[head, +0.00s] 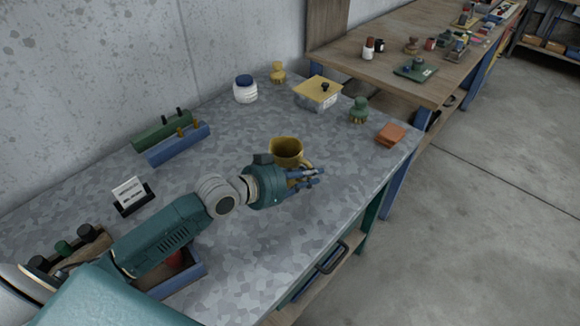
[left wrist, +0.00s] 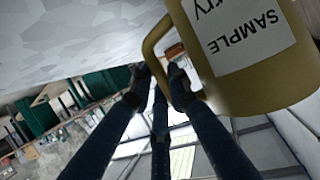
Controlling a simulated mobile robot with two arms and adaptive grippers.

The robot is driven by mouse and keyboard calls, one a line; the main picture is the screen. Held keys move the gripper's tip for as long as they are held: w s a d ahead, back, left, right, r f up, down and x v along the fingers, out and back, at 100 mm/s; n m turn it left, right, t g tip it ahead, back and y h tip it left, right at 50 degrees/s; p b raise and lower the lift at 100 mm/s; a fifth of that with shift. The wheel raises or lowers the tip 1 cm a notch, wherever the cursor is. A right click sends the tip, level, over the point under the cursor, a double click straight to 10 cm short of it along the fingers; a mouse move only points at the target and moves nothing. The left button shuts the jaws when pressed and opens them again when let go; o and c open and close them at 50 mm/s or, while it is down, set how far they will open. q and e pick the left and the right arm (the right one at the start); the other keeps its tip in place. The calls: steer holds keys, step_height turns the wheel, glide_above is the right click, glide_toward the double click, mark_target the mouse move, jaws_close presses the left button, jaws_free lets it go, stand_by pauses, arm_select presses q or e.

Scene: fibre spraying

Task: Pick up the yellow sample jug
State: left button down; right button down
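The yellow sample jug (head: 287,151) stands upright on the grey mottled bench top (head: 240,215), just beyond my left gripper (head: 316,176). In the left wrist view the jug (left wrist: 265,80) fills the upper right, its "SAMPLE" label upside down in the picture. Its handle (left wrist: 152,45) curves down close to the fingertips. My left gripper (left wrist: 158,85) has its dark blue fingers apart, around or right beside the handle; one fingertip overlaps the handle in the picture. I cannot tell whether they touch. My right gripper is not in view.
Behind the jug stand a yellow-lidded tub (head: 317,95), a white jar with blue lid (head: 245,90) and a green stamp-like object (head: 359,110). Orange blocks (head: 391,134) lie near the right edge. Green and blue racks (head: 180,147) stand left.

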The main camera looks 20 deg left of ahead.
arm_select(q)
steer(key=shift+w+r, duration=0.1)
steer(key=shift+r, duration=0.05)
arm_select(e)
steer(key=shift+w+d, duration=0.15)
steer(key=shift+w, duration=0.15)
arm_select(q)
steer(key=shift+r, duration=0.1)
